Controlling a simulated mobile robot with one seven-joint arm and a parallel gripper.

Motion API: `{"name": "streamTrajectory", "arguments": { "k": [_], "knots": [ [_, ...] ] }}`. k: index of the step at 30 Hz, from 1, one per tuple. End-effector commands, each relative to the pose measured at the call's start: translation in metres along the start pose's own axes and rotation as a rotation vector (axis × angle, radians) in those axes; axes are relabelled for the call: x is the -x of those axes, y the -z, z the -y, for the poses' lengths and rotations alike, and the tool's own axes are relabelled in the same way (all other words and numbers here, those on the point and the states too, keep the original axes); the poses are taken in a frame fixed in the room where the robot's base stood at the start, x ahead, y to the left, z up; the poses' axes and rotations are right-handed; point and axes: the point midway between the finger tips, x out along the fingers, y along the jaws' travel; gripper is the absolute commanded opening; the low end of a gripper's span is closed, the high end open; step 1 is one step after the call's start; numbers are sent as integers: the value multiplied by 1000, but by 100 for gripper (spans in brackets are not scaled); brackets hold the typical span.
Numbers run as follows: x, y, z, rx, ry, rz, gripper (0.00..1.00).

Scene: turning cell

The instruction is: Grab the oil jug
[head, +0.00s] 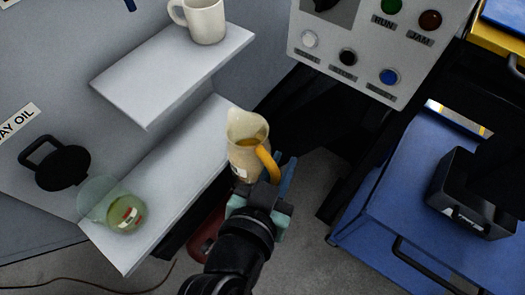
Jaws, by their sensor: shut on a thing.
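The oil jug (246,146) is cream coloured, with a spout, a yellow-orange handle (268,163) and amber liquid showing inside. It is roughly upright, slightly tilted in the picture, at the right end of the lower white shelf. My gripper (272,180) is shut on the jug at its handle side. The fingers partly hide the handle's lower end. I cannot tell whether the jug's base touches the shelf or is held clear of it.
A glass vessel with yellowish liquid (124,212) stands on the lower shelf (165,180). A white mug (205,20) stands on the upper shelf (165,75). A button panel (340,60) hangs at upper right. A blue cart (390,190) with a black box (470,220) is at right.

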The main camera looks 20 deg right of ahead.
Motion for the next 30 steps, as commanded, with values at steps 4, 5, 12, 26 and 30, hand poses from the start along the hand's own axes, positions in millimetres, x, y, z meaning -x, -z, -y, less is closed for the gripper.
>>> {"name": "streamTrajectory", "arguments": {
  "k": [4, 5, 12, 26, 30],
  "knots": [
    [4, 0, -16, 0, -2, -2, 0],
    [5, 1, -18, 1, -2, -1, 0],
    [8, 0, -30, -1, 0, -2, 0],
    [10, -1, -40, -2, 1, -3, 0],
    [10, -2, -40, -2, 1, -3, 0]
  ]
}}
